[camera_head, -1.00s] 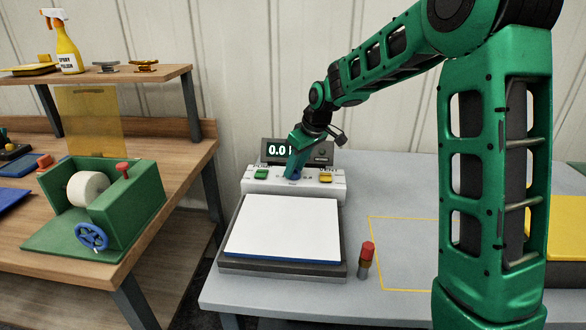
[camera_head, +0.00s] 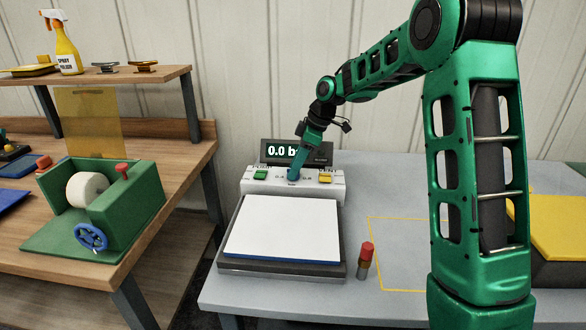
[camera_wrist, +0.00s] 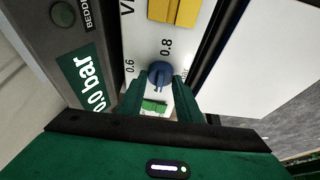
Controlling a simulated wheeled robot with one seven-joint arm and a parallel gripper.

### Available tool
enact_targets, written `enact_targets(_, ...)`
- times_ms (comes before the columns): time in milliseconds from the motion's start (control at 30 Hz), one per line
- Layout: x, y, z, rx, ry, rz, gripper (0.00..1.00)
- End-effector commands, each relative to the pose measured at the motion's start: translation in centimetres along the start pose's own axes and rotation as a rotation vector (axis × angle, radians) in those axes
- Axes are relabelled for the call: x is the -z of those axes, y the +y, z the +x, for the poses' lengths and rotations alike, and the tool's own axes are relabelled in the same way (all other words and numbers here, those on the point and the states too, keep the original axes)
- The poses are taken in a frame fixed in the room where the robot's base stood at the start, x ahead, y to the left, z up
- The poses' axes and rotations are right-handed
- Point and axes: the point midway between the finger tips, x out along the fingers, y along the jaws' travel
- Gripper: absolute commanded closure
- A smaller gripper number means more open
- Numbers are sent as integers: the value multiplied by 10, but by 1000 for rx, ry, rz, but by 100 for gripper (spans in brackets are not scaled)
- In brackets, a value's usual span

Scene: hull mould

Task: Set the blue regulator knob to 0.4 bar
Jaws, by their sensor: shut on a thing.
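The blue regulator knob (camera_wrist: 159,72) sits on the white control panel (camera_head: 254,187) between the green and yellow buttons. My gripper (camera_head: 293,178) reaches down to it and mostly hides it in the head view. In the wrist view, my gripper (camera_wrist: 159,84) has one finger on each side of the knob and is shut on it. The scale marks 0.6 and 0.8 show beside the knob; the other marks are hidden or unclear. The display (camera_head: 285,151) reads 0.0 bar, and it also shows in the wrist view (camera_wrist: 86,85).
The yellow button (camera_head: 326,177) and green button (camera_head: 261,174) flank the knob closely. A white sheet (camera_head: 284,228) lies on a dark bed in front. A red-topped tool (camera_head: 366,260) stands to its right. The outlined table area (camera_head: 398,252) is clear.

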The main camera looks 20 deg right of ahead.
Motion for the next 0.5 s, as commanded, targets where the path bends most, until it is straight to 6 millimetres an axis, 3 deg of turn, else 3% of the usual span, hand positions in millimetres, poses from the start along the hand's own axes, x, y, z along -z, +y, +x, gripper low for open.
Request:
enact_targets(467, -3, 5, -2, -6, -1, -4, 91)
enact_targets(500, -3, 5, -2, -7, -2, -4, 61)
